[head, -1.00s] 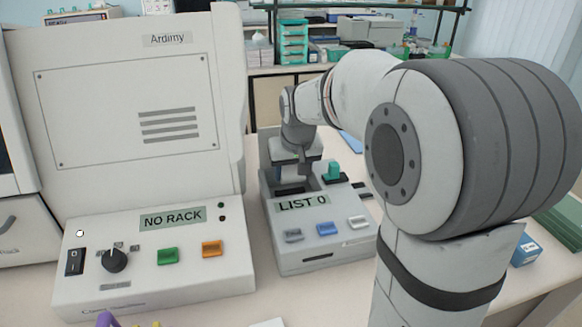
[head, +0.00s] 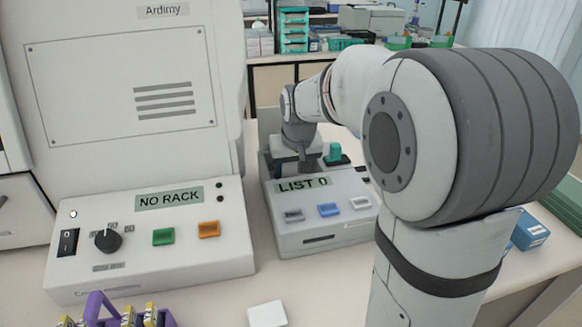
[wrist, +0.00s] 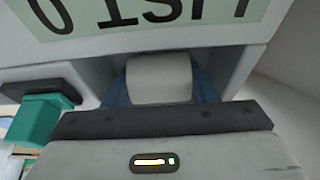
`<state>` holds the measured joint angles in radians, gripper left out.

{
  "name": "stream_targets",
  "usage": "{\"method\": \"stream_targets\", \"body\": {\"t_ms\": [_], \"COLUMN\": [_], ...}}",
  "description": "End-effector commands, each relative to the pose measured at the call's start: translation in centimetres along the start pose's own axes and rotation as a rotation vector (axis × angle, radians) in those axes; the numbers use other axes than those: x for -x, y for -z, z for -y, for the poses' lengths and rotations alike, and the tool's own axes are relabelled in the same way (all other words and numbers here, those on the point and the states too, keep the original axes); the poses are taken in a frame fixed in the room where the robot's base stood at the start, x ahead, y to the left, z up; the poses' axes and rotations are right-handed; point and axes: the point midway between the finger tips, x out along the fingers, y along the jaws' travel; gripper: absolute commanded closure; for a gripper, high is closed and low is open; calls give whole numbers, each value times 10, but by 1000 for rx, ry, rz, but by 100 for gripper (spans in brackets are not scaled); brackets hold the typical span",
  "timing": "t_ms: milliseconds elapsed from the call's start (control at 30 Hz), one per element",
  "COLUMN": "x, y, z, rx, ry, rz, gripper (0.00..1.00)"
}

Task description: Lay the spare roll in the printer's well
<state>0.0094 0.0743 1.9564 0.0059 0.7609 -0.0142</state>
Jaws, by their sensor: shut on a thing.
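The printer (head: 320,235) is the grey box labelled LIST 0, right of the large NO RACK machine. My gripper (head: 304,168) points down into the top of the printer, behind its label. In the wrist view my gripper (wrist: 160,90) is shut on the white spare roll (wrist: 160,76), with a blue finger on each side. The roll sits low in the printer's well, close behind the label face. Its underside is hidden, so I cannot tell whether it touches the well floor. The head view hides the roll.
A teal knob (head: 335,154) stands beside my gripper at the printer's right rear; it also shows in the wrist view (wrist: 36,120). The NO RACK machine (head: 150,245) is close on the left. A purple rack (head: 100,308) and a white block (head: 267,314) are in front.

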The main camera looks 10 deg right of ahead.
Motion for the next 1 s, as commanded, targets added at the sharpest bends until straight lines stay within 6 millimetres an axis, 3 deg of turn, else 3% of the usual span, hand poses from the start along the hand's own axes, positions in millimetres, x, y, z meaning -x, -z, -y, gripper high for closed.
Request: {"method": "stream_targets", "body": {"t_ms": [667,700,1000], "x": [-10,-10,-10], "y": [-4,-4,-4], "z": [-1,-1,-1], "rx": [-1,-1,-2], "ry": [0,0,-1], "rz": [0,0,0], "gripper": [71,47,22]}}
